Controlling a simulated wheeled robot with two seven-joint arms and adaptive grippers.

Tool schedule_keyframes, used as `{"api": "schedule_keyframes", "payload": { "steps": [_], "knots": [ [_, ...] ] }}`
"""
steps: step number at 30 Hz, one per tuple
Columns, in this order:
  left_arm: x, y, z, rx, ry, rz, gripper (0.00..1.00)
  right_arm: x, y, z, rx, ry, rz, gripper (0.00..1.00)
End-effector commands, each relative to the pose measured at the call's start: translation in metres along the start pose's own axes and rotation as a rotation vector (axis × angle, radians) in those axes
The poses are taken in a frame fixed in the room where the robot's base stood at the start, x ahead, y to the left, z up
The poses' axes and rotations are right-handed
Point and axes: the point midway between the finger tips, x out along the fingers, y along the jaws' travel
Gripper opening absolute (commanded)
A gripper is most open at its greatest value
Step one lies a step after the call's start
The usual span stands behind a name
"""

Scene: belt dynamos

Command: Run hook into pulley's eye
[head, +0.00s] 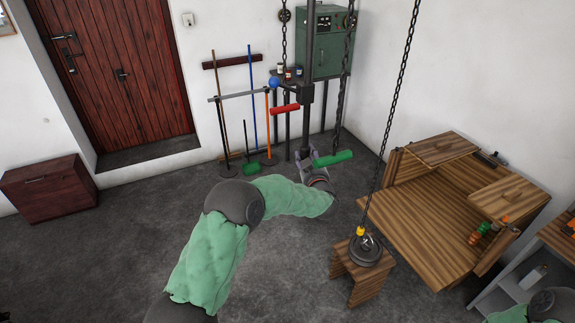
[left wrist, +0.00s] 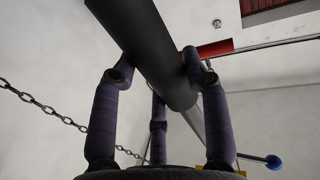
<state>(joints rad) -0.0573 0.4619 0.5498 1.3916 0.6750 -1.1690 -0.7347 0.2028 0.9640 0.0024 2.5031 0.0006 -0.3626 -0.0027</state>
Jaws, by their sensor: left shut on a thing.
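A dark chain (head: 396,105) hangs down to a small yellow piece (head: 360,231), perhaps the hook. The yellow piece is right over a round grey pulley (head: 365,251) on a wooden stool. The eye is too small to make out, so I cannot tell whether the hook is inside it. My left gripper (head: 311,162) is well up and left of the pulley, by the foot of a dark upright bar (head: 308,60). In the left wrist view its purple fingers (left wrist: 160,100) are shut around a dark cylinder (left wrist: 150,45). My right gripper is out of view.
A red bar (head: 285,109) and a green bar (head: 333,158) stick out near my left gripper. A wooden workbench (head: 425,215) stands right of the stool. Other chains hang beside a green cabinet (head: 324,42).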

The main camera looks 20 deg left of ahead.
Motion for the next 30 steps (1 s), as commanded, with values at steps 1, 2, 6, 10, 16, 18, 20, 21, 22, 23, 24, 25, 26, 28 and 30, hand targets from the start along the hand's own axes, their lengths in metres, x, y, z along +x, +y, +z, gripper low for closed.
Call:
{"api": "schedule_keyframes", "payload": {
  "steps": [1, 2, 6, 10, 16, 18, 20, 21, 22, 23, 24, 25, 26, 28, 30],
  "knots": [
    [0.003, 0.010, 0.001, -0.001, 0.002, 0.000, 0.00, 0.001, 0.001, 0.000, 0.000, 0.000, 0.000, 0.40],
    [0.004, 0.015, 0.000, -0.001, 0.003, 0.000, 0.00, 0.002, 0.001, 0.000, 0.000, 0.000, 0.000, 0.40],
    [0.009, 0.032, 0.000, 0.000, 0.001, -0.002, 0.00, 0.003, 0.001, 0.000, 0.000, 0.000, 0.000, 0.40],
    [0.012, 0.041, -0.001, 0.000, 0.001, -0.003, 0.00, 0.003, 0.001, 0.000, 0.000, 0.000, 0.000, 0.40],
    [0.013, 0.043, -0.001, 0.000, 0.000, -0.004, 0.00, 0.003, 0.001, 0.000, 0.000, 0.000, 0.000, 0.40],
    [0.013, 0.043, -0.001, 0.000, 0.000, -0.004, 0.00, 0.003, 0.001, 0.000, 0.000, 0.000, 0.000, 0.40],
    [0.013, 0.043, -0.001, 0.000, 0.000, -0.005, 0.00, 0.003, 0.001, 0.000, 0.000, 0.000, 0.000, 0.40],
    [0.013, 0.043, -0.001, 0.001, 0.000, -0.005, 0.00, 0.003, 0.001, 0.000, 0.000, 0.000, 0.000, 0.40],
    [0.013, 0.043, -0.001, 0.001, 0.000, -0.005, 0.00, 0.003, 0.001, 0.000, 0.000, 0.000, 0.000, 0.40],
    [0.013, 0.042, -0.001, 0.001, 0.000, -0.005, 0.49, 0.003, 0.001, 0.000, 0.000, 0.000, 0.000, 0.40],
    [0.013, 0.042, -0.001, 0.001, 0.000, -0.005, 0.60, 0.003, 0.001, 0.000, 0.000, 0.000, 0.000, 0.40],
    [0.013, 0.042, -0.001, 0.001, 0.000, -0.005, 0.68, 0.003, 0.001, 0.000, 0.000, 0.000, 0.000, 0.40],
    [0.013, 0.042, -0.001, 0.001, 0.000, -0.005, 0.71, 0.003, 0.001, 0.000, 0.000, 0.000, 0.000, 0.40],
    [0.013, 0.042, 0.000, 0.001, 0.000, -0.005, 0.71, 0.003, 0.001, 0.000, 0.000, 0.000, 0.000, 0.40],
    [0.013, 0.042, 0.000, 0.001, -0.001, -0.005, 0.71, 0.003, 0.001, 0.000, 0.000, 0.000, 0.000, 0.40]
  ]
}}
